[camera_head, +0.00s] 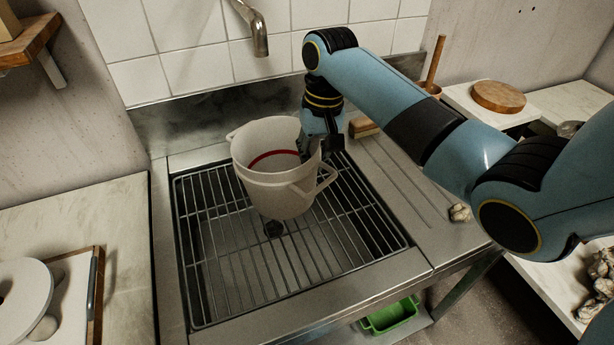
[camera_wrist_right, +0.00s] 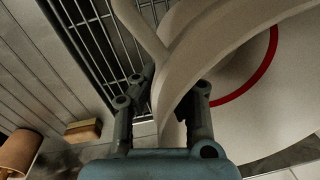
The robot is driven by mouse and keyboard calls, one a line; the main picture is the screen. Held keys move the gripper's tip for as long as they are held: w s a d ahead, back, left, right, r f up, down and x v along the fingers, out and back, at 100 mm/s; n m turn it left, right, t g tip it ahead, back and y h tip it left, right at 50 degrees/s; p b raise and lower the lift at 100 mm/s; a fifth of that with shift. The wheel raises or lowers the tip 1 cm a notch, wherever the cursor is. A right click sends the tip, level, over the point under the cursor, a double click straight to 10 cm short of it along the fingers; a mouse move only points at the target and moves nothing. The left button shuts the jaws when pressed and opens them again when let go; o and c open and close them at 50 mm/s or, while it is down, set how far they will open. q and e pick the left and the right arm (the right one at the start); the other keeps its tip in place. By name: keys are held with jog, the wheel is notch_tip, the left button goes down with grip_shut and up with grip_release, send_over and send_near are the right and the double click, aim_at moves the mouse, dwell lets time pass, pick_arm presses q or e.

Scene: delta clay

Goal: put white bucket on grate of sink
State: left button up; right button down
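The white bucket (camera_head: 272,172) is upright over the sink's metal grate (camera_head: 235,262), with a red line around its inside. I cannot tell whether its base touches the bars. My right gripper (camera_head: 316,150) is at the bucket's back right rim. In the right wrist view, my right gripper (camera_wrist_right: 172,90) has one finger on each side of the bucket's wall (camera_wrist_right: 240,110) beside a handle, and the fingers appear shut on it. The grate also shows in that view (camera_wrist_right: 88,35). My left gripper is out of view.
A tap (camera_head: 258,38) hangs above the back of the sink. A wooden brush (camera_head: 362,127) lies on the drainboard (camera_head: 395,190) to the right. A board with a white disc (camera_head: 22,290) is on the left counter. The front and left of the grate are clear.

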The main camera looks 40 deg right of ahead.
jog(key=shift+w+a+f, duration=0.25)
jog(key=shift+a+f, duration=0.25)
jog(key=shift+a, duration=0.05)
notch_tip(320, 180, down, 4)
jog(key=shift+r, duration=0.1)
jog(key=c, duration=1.5)
grip_release()
jog(key=r, duration=0.8)
jog(key=d+r, duration=0.1)
jog(key=r, duration=0.3)
jog(key=shift+s, duration=0.25)
